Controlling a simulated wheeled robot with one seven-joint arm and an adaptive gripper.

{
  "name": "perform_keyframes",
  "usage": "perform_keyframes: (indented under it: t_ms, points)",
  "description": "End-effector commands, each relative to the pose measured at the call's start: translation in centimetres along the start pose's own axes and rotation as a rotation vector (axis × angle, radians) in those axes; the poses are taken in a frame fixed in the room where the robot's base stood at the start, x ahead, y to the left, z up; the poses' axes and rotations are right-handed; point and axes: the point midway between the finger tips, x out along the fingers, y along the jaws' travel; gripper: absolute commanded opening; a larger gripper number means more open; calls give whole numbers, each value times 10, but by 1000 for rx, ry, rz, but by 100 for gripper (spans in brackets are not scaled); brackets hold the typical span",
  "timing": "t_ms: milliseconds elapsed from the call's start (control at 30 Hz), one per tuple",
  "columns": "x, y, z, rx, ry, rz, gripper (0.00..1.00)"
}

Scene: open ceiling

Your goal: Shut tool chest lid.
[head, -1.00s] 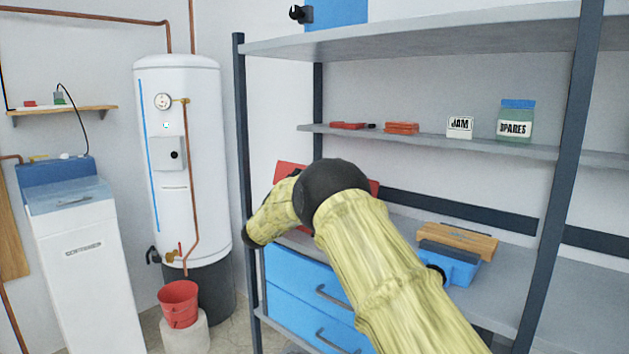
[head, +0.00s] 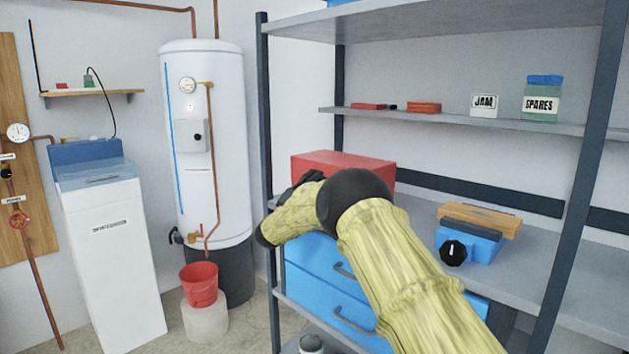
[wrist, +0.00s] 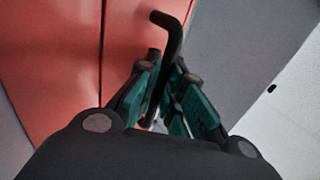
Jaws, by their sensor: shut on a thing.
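The red tool chest (head: 345,163) stands on the shelf behind my arm in the head view, which covers part of its front. Its top looks flat there, but I cannot tell whether the lid is fully shut. In the wrist view its red surface (wrist: 55,60) fills the left side, with a thin dark seam running along it. A dark bent handle (wrist: 170,35) stands out beside the red surface. My gripper (wrist: 165,110) is shut on this handle, with teal finger pads on both sides of it. In the head view my gripper is mostly hidden behind my arm.
Blue drawers (head: 318,262) with dark handles sit under the shelf. A blue box with a wooden block (head: 480,218) stands right of my arm. A dark shelf post (head: 588,180) rises at the right. A red bucket (head: 200,285) and white tank (head: 205,140) stand left.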

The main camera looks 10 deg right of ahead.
Motion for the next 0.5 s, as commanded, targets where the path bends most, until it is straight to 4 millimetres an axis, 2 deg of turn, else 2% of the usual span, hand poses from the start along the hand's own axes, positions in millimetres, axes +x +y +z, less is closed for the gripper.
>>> perform_keyframes:
  t_ms: [167, 200, 233, 500]
  points:
    - [-5, 4, 1, -2, -3, 5, 0]
    - [-6, 4, 1, -2, -3, 5, 17]
    - [-6, 4, 1, -2, -3, 5, 19]
    - [-4, 3, 1, -2, -2, 3, 19]
